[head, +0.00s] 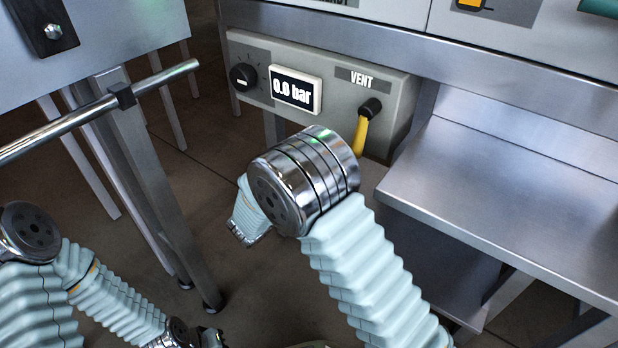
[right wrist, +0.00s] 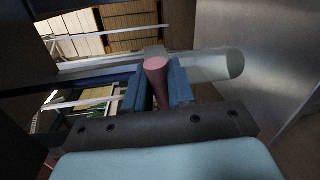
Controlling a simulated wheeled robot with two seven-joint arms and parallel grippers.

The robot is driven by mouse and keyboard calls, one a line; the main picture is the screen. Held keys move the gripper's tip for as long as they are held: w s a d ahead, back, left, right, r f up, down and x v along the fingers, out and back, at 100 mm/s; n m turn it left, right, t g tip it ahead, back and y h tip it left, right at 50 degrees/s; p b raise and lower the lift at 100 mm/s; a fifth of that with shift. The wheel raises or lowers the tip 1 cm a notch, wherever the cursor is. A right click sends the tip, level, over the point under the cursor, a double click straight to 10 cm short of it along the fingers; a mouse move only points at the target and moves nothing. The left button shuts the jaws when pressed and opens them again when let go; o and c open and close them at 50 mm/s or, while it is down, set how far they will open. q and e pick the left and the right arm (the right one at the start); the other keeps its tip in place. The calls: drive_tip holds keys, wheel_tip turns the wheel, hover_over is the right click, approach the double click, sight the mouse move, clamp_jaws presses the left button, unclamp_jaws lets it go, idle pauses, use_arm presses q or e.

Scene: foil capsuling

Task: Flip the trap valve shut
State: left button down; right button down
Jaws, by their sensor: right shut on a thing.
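In the right wrist view, my right gripper (right wrist: 158,92) is shut on a red, rounded, tapering handle (right wrist: 156,72), which I take for the trap valve's lever. Its blue fingers press on both sides of it. A small grey block sits just behind the handle, at a pale, cloudy horizontal cylinder (right wrist: 215,66). Whether the valve is open or shut does not show clearly. In the head view my right forearm and its metal joint cover the middle, and neither the right fingers nor the red handle can be made out.
A grey panel (head: 398,95) carries a knob (head: 243,77), a display reading 0.0 bar (head: 295,91) and a yellow VENT lever (head: 361,134) hanging down. A steel shelf (head: 500,200) stands right. A metal bar (head: 60,133) and table legs stand left.

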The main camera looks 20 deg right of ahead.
drive_tip(key=shift+f+m, duration=0.35)
drive_tip(key=shift+m, duration=0.25)
drive_tip(key=c, duration=1.1)
unclamp_jaws()
drive_tip(key=shift+a, duration=0.1)
drive_tip(key=p+v, duration=0.1)
drive_tip(key=v, duration=1.2)
drive_tip(key=shift+s+a+p, duration=0.2)
drive_tip(key=shift+s+p, duration=0.15)
